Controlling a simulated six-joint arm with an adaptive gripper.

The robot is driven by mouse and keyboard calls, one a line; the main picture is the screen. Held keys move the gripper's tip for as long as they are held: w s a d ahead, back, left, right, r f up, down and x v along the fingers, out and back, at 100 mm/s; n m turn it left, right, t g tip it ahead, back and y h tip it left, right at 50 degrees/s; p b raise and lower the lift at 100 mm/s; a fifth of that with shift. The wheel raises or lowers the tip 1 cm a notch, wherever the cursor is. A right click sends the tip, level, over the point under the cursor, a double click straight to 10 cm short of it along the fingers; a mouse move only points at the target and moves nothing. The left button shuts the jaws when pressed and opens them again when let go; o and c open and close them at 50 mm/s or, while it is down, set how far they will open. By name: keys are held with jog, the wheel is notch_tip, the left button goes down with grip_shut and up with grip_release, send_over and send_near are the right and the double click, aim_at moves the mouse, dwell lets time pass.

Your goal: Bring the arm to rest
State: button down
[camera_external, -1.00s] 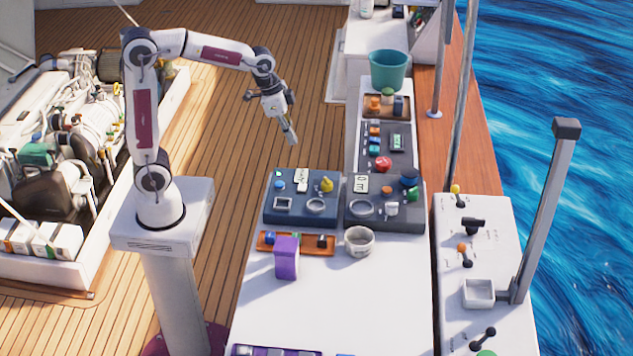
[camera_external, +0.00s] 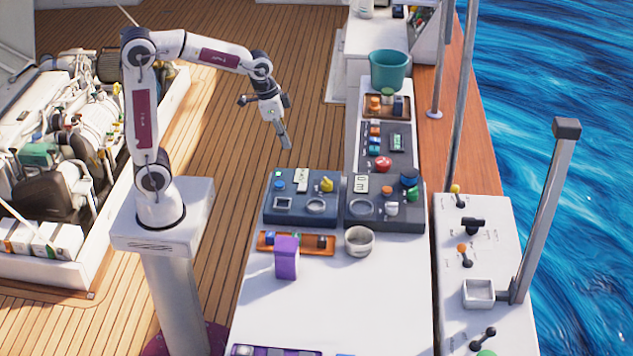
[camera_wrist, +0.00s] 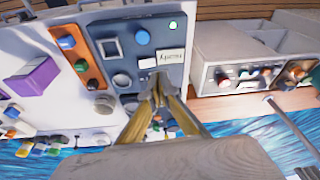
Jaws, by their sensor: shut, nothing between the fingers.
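My gripper (camera_external: 286,143) hangs from my raised arm, pointing down, in the air above the deck just left of the white counter's far part. Its fingers are together with nothing between them. It is clear of every object. In the wrist view my gripper (camera_wrist: 158,95) shows as two closed fingers over the blue-grey panel (camera_wrist: 133,52), with a gap in depth that I cannot measure. That panel, with a yellow knob and round and square recesses, also shows in the external view (camera_external: 300,218).
The white counter (camera_external: 330,320) carries a second dark panel (camera_external: 385,222), a purple block (camera_external: 286,257), an orange tray (camera_external: 318,246), a white bowl (camera_external: 358,241) and a green bucket (camera_external: 389,70). An engine bay (camera_external: 70,150) lies left. The wooden deck (camera_external: 225,150) between is open.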

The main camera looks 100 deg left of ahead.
jog(key=s+d+r+m+t, duration=0.1)
jog(key=s+d+r+t, duration=0.1)
jog(key=s+d, duration=1.2)
jog(key=shift+s+d+r+t+h, duration=0.15)
jog(key=shift+s+r+t+h, duration=0.2)
jog(key=shift+s, duration=0.6)
